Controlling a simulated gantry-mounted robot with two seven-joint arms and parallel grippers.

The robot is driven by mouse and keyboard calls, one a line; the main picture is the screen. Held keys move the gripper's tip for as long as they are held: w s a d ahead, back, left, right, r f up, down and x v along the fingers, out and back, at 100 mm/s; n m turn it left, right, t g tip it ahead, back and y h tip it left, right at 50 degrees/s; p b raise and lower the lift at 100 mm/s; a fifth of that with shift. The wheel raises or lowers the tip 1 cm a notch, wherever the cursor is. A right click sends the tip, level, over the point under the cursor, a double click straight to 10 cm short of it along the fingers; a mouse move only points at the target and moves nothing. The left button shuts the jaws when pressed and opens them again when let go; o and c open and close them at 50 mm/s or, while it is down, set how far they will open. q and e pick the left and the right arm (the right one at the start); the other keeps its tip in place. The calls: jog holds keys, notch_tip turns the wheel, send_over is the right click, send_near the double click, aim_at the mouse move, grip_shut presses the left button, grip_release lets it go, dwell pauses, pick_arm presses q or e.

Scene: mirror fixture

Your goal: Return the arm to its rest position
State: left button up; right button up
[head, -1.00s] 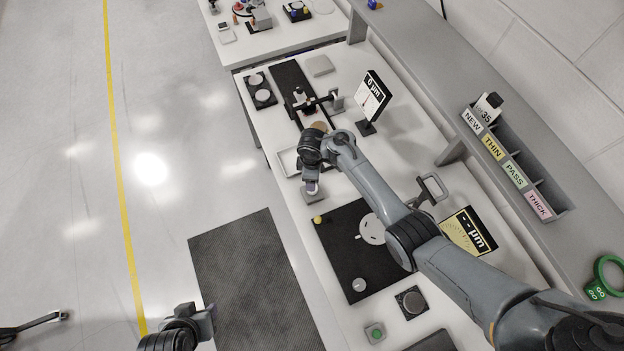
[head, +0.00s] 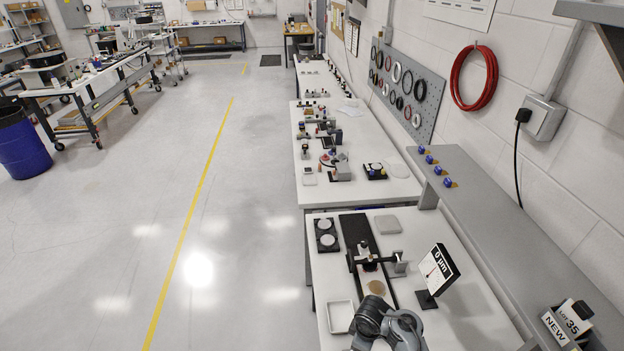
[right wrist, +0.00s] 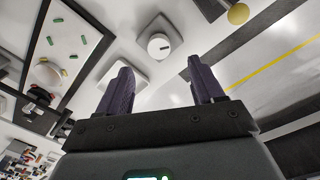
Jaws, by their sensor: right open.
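My right arm's wrist (head: 388,325) shows at the bottom edge of the head view, over the near bench; its fingers are below that frame. In the right wrist view my right gripper (right wrist: 160,92) has its two dark purple fingers well apart with nothing between them. Beyond the fingertips a round white piece (right wrist: 158,46) sits on a square grey plate; it appears apart from the fingers. My left arm and gripper are out of both current views.
Near the wrist are a white tray (head: 340,317), a tan disc (head: 376,288), a black gauge stand (head: 368,262) and a "0 µm" display (head: 437,270). A grey shelf (head: 495,240) runs along the right. Open floor (head: 240,240) lies left of the bench.

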jog(key=s+d+r+m+t, duration=0.1)
jog(key=s+d+m, duration=0.15)
jog(key=s, duration=0.45)
jog(key=s+d+m+t, duration=0.1)
jog(key=s+m, duration=0.2)
jog(key=s, duration=0.4)
jog(key=s+d+r+m+t, duration=0.1)
jog(key=s+r+m, duration=0.3)
jog(key=s+r, duration=0.7)
jog(key=shift+s, duration=1.05)
jog(key=shift+d, duration=0.1)
